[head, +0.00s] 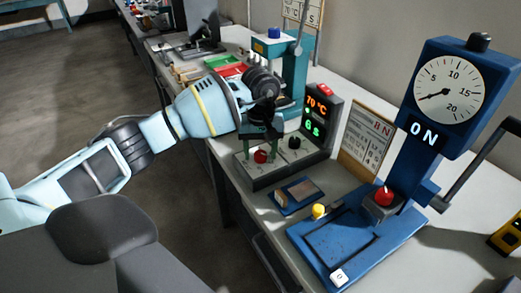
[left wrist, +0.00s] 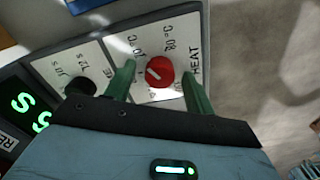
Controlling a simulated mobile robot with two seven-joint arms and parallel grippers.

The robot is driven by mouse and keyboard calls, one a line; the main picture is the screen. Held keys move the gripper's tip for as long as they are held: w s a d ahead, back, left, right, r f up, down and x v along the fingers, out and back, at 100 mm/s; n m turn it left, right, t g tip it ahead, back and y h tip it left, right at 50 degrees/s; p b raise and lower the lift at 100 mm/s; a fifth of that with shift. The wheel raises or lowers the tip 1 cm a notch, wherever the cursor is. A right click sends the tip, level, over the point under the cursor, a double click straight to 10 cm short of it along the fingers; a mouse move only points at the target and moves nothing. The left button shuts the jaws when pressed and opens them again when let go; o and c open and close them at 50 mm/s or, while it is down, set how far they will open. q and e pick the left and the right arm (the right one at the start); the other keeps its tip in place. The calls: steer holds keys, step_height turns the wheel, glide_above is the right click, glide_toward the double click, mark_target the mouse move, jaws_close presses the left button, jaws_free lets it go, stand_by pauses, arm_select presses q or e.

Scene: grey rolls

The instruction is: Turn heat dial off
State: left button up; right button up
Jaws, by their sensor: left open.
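The heat dial is a red knob (head: 261,156) on the control box (head: 303,160), whose lit display reads 70 °C above 6 s. In the left wrist view the red heat dial (left wrist: 160,71) sits on a white panel marked HEAT, with a white line across it tilted to the upper left. My left gripper (head: 262,138) is open above the dial. In the left wrist view its green fingers (left wrist: 158,76) show on either side of the dial; contact cannot be told. Some of the scale is hidden by the fingers. My right gripper is not in view.
A black knob (head: 294,142) is beside the heat dial. A blue press (head: 365,235) with a round gauge and an ON sign stands to the right, with a red button (head: 384,196). A teal press (head: 290,60) stands behind. A small blue tray (head: 299,194) lies in front.

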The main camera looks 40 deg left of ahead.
arm_select(q)
steer(key=shift+c, duration=0.4)
steer(key=c, duration=0.9)
